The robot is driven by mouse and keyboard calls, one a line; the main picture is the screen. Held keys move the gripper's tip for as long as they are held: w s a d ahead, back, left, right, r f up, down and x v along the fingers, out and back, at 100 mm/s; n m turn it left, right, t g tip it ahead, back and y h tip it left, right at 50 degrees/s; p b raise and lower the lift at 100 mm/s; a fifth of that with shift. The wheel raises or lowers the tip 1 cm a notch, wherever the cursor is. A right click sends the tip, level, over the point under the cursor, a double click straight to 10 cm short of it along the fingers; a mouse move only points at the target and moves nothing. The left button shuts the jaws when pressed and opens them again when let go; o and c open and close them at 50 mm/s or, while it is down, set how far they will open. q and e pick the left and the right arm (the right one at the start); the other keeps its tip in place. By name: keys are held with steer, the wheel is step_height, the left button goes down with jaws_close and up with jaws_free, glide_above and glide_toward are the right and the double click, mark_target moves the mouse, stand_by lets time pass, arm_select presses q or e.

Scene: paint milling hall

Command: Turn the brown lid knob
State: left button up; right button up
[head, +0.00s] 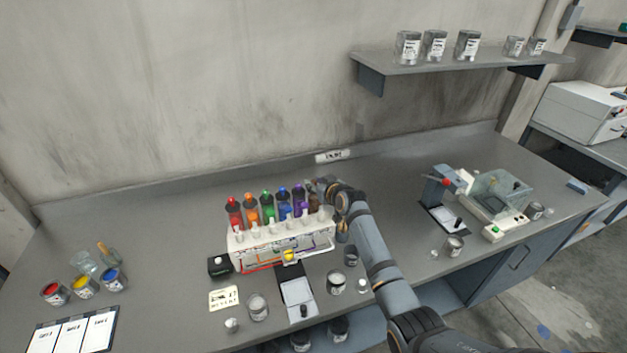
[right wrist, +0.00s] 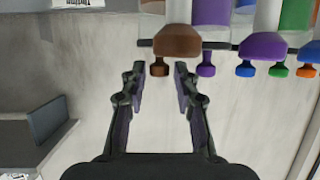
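The brown lid knob (right wrist: 160,69) is a small round knob on a stem on the brown lid (right wrist: 177,42) in the right wrist view. My right gripper (right wrist: 159,77) is open, with one fingertip on each side of the knob and a visible gap to both. In the head view my right gripper (head: 327,187) is at the right end of the row of coloured canisters and hides most of the brown one. My left gripper is not in view.
Purple (right wrist: 206,64), blue (right wrist: 245,68), and other knobs stand beside the brown one. The white dispenser rack (head: 280,248) is below the canisters.

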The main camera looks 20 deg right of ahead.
steer(key=shift+x, duration=0.85)
steer(key=shift+w, duration=0.15)
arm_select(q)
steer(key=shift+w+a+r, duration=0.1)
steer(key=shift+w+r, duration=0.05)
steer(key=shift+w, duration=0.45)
